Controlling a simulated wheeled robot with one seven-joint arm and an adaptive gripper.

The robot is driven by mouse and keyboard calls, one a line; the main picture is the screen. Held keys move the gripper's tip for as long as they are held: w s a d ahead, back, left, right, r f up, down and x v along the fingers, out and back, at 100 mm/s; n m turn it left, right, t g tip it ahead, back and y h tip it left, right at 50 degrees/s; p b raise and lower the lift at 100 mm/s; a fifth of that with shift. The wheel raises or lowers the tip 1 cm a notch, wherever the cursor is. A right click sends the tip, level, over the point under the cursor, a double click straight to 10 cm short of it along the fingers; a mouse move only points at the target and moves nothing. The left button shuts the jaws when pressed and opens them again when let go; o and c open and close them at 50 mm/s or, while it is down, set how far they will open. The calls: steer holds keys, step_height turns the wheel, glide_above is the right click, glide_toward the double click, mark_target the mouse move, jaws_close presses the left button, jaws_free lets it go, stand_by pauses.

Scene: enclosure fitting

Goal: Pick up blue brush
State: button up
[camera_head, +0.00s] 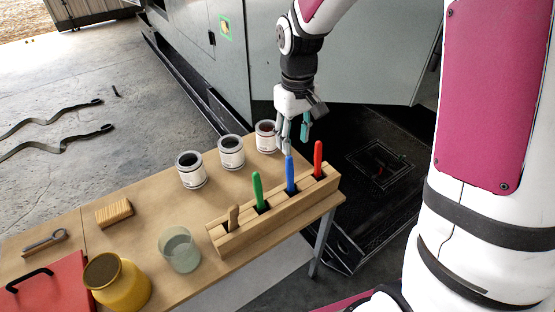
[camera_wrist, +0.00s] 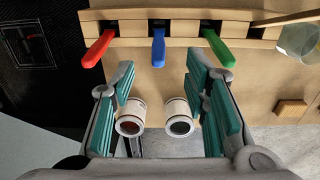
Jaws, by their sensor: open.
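The blue brush (camera_head: 290,174) stands upright in a wooden holder (camera_head: 236,240), between a green brush (camera_head: 258,190) and a red brush (camera_head: 318,158). Only its handle shows; its lower part is hidden in the holder. In the wrist view the blue brush (camera_wrist: 158,47) lies ahead of the fingertips, roughly midway between them. My gripper (camera_head: 294,130) is open and empty, above and behind the holder near the blue and red handles. In the wrist view the gripper (camera_wrist: 160,85) shows both teal-padded fingers spread wide, with the green handle (camera_wrist: 217,48) close to the right fingertip.
Several paint cans stand behind the holder, the nearest to my gripper being a can (camera_head: 266,136). A glass (camera_head: 180,250), yellow jar (camera_head: 117,283), wood block (camera_head: 114,212) and red box (camera_head: 48,288) stand further left on the table.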

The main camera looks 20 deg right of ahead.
mark_target(290, 174)
steer(key=f, duration=0.9)
steer(key=shift+w+f, duration=0.15)
steer(key=shift+w, duration=0.15)
steer(key=shift+w+f, duration=0.2)
steer(key=shift+f, duration=1.15)
steer(key=shift+w+f, duration=0.15)
steer(key=shift+f, duration=1.2)
jaws_close()
